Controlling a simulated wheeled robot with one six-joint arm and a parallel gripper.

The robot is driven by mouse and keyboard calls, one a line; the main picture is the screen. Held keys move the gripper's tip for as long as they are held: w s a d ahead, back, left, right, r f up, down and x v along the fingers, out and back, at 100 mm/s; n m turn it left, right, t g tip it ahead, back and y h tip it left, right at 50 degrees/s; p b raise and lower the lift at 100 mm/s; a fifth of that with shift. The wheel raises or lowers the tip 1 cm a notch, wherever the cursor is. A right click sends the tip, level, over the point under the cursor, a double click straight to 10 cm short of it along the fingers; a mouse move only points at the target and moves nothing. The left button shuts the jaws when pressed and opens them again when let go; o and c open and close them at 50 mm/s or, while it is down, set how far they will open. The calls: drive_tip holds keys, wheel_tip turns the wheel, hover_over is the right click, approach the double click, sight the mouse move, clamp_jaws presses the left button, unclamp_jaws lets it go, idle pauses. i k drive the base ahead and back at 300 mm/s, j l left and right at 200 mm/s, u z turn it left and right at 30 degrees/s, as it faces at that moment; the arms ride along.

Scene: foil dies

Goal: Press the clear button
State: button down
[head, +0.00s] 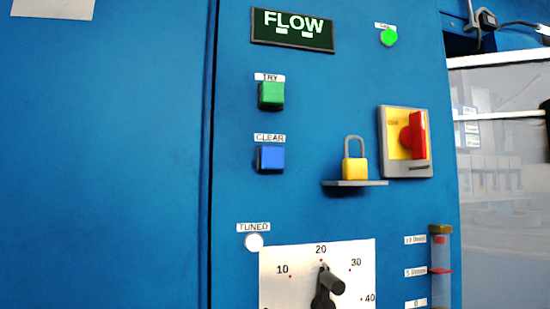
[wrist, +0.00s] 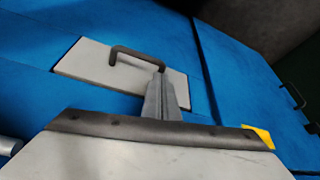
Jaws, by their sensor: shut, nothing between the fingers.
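The clear button (head: 271,159) is a blue square button in a dark surround, under a white CLEAR label (head: 270,138) on the blue cabinet in the head view. It stands out from the panel, and nothing covers it. My gripper (wrist: 160,77) shows only in the wrist view, with its two grey fingers together and empty. It is in front of a blue surface with a pale plate (wrist: 95,62) and a dark handle (wrist: 135,52). The clear button is not seen in the wrist view.
The green TRY button (head: 271,95) sits above the clear button. To the right are a yellow padlock (head: 355,168) on a small shelf (head: 372,184) and a red switch (head: 418,135). A dial with a black knob (head: 325,285) is below.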

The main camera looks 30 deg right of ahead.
sight(272, 157)
drive_tip(key=z, duration=0.65)
drive_tip(key=k+j+z, duration=0.2)
drive_tip(key=z, duration=0.25)
drive_tip(key=k+j+z, duration=0.25)
drive_tip(key=z, duration=0.2)
drive_tip(key=k+z, duration=0.25)
drive_tip(key=z, duration=0.15)
drive_tip(key=k+z, duration=0.2)
drive_tip(key=k, duration=0.65)
